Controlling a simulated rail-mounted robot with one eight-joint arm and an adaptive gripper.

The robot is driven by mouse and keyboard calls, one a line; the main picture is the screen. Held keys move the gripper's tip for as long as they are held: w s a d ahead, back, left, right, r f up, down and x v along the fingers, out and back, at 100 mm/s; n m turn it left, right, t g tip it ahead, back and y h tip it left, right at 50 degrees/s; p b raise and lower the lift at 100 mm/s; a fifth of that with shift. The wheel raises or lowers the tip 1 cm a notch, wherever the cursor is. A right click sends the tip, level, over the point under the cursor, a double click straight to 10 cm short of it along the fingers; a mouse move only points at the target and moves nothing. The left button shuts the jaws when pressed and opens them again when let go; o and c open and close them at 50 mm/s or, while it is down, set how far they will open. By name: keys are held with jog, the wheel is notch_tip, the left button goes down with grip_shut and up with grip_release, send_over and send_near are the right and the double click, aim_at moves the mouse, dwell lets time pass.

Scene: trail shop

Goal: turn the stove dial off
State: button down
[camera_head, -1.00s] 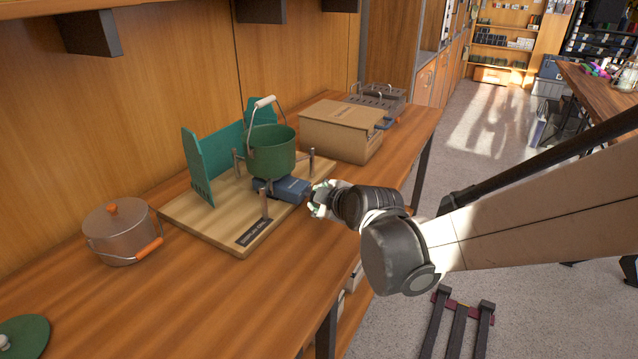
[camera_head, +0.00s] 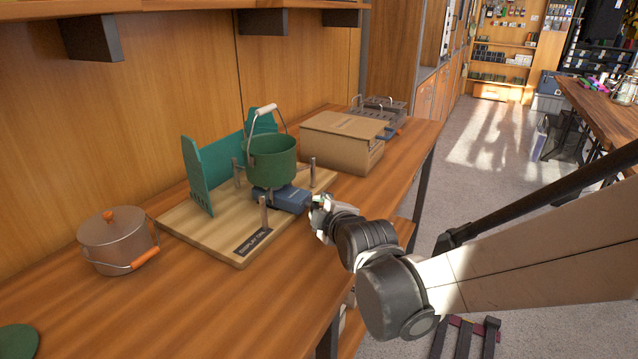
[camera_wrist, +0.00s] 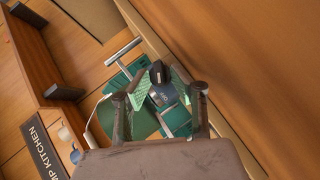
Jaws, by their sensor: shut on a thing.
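The stove is a small blue block (camera_head: 290,199) under a green pot (camera_head: 271,160) on a wooden display board (camera_head: 200,238). My gripper (camera_head: 317,207) is at the stove's right end, on the side by the table's front edge. In the wrist view, a black dial (camera_wrist: 157,70) sits between the two green-padded fingertips of my gripper (camera_wrist: 159,85). The fingers are shut on it.
A teal windscreen (camera_head: 198,176) stands behind the pot. Metal posts (camera_head: 263,212) rise from the board close to the stove. A cardboard-coloured box (camera_head: 342,145) stands to the right, a lidded pot (camera_head: 115,243) to the left.

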jog(key=c, duration=1.8)
grip_release()
jog(key=shift+v, duration=5.95)
jog(key=shift+r, duration=0.1)
jog(key=s+d+m+g+h+p, duration=0.1)
jog(key=s+d+m+g+p, duration=0.1)
jog(key=s+d+m, duration=0.3)
jog(key=s+d+r+m+g+h+p, duration=0.1)
jog(key=s+d+m+g+h+p, duration=0.1)
jog(key=s+d+m, duration=0.3)
jog(key=s+d+r+m+g+h+p, duration=0.1)
jog(key=s+d+m+g+p, duration=0.1)
jog(key=s+d+m, duration=0.3)
jog(key=shift+s+d+m+h, duration=0.2)
jog(key=shift+d+m, duration=0.15)
jog(key=shift+m, duration=0.3)
jog(key=shift+s+d+m+h, duration=0.1)
jog(key=shift+d+m+h, duration=0.2)
jog(key=shift+m, duration=0.35)
